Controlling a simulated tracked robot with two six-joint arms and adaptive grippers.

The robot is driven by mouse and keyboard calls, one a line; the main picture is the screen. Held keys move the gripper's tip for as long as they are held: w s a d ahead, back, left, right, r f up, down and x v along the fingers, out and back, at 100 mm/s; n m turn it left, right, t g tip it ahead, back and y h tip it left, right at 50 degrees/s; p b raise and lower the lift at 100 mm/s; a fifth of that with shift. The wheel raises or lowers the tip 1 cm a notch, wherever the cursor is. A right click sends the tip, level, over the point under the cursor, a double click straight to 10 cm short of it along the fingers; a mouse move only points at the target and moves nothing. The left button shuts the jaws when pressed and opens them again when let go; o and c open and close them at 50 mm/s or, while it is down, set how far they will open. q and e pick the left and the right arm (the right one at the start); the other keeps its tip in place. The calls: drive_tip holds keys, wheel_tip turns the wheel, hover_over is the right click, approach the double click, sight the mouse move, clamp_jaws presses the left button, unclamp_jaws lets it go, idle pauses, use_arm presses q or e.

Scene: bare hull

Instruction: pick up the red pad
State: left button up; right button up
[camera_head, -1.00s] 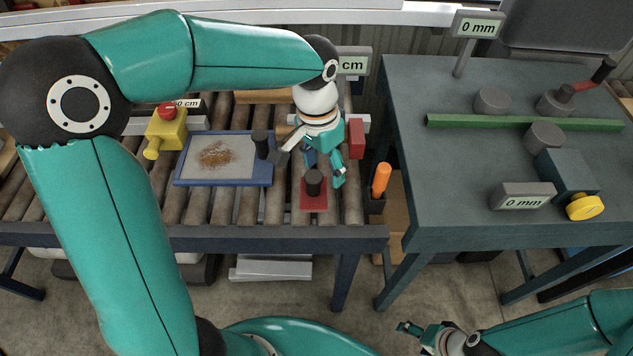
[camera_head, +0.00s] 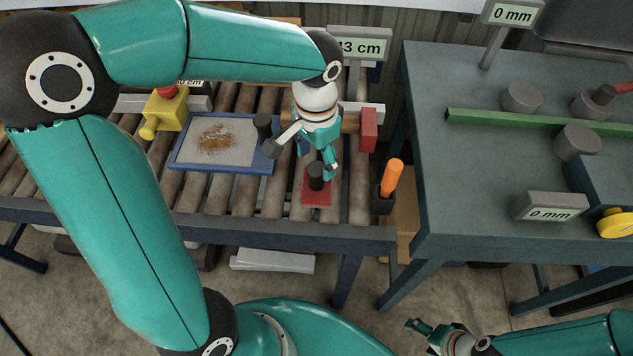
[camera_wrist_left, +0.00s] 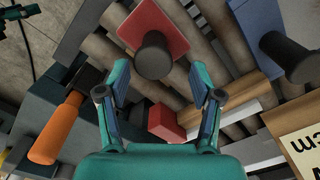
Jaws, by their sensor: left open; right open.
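The red pad (camera_head: 318,198) lies on the roller conveyor near its front right end and has an upright black knob (camera_head: 315,176) on top. In the left wrist view the pad (camera_wrist_left: 130,30) is at the top, with its knob (camera_wrist_left: 155,56) pointing towards the camera. My left gripper (camera_head: 319,162) is open just behind and above the pad. In its wrist view the open fingers (camera_wrist_left: 160,78) are spread on either side, with the knob's end between and just beyond the tips. My right gripper (camera_head: 418,334) is open and empty at the bottom, away from the conveyor.
A blue-framed tray (camera_head: 180,163) with brown grains and a black knob lies left of the pad. A red block (camera_head: 368,130) stands behind right, and an orange-handled tool (camera_head: 391,178) sits in a holder at the conveyor's right end. A workbench (camera_head: 465,180) stands further right.

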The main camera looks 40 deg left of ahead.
sight(317, 178)
use_arm(q)
drive_tip(key=shift+s+d+f, duration=0.15)
drive_tip(key=shift+d+f, duration=0.05)
drive_tip(key=shift+f, duration=1.25)
drive_tip(key=shift+s+d+f, duration=0.1)
drive_tip(key=shift+d+f, duration=0.05)
drive_tip(key=shift+f, duration=1.25)
drive_tip(key=c, duration=1.2)
drive_tip(key=shift+r, duration=0.1)
wheel_tip(317, 178, up, 20)
drive_tip(key=shift+f+p, duration=0.1)
drive_tip(key=shift+p, duration=0.75)
